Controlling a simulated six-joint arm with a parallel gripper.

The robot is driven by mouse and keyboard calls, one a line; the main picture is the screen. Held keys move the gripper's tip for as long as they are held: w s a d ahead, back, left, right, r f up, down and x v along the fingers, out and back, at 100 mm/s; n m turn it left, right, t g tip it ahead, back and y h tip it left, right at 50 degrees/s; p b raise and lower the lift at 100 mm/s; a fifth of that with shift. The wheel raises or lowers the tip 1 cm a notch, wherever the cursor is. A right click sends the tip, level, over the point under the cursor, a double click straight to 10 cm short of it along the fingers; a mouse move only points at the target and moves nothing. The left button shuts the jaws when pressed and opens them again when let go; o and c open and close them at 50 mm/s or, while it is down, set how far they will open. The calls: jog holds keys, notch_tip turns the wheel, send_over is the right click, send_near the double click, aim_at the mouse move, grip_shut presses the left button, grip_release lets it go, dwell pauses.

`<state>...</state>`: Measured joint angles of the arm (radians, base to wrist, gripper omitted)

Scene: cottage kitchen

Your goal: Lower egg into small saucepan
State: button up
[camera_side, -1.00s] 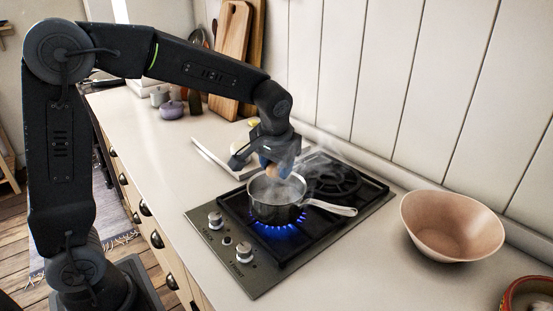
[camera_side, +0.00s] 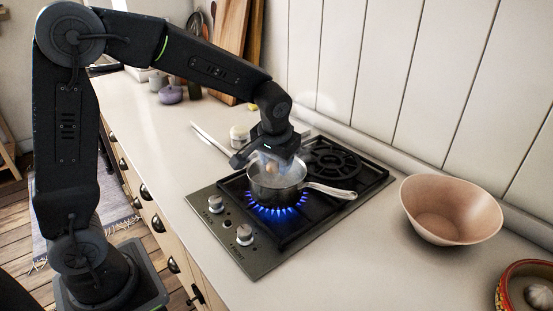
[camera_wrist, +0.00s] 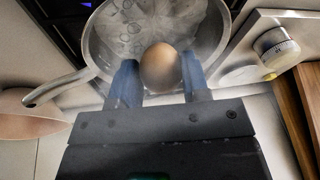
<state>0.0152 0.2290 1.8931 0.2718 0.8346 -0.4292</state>
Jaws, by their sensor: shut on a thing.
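The small saucepan (camera_side: 277,193) stands on the lit front burner, its handle pointing right. Steam rises from it, and bubbles show in its water in the wrist view (camera_wrist: 130,25). My gripper (camera_side: 268,166) is low over the pan, its fingertips at about rim height in the side view. In the wrist view my gripper (camera_wrist: 160,80) is shut on a brown egg (camera_wrist: 160,66), one blue finger on each side. The egg is over the near part of the pan opening. Whether it touches the water I cannot tell. Steam partly veils it in the side view.
Blue flames ring the pan base on the black hob (camera_side: 285,236). The second burner (camera_side: 333,160) behind is empty. A pink bowl (camera_side: 451,211) stands right of the hob.

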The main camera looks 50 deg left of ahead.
aim_at(276, 179)
jog(key=shift+f, duration=2.6)
dwell(1.5)
jog(key=o, duration=0.7)
jog(key=shift+o, duration=0.2)
jog(key=shift+r, duration=0.1)
jog(key=v, duration=1.3)
jog(key=s+r+m+t+h, duration=0.1)
jog(key=s+m+t+h, duration=0.1)
jog(key=s, duration=1.6)
jog(key=shift+s+d+m+t, duration=0.25)
jog(key=shift+m+t, duration=0.15)
jog(key=shift+t, duration=0.2)
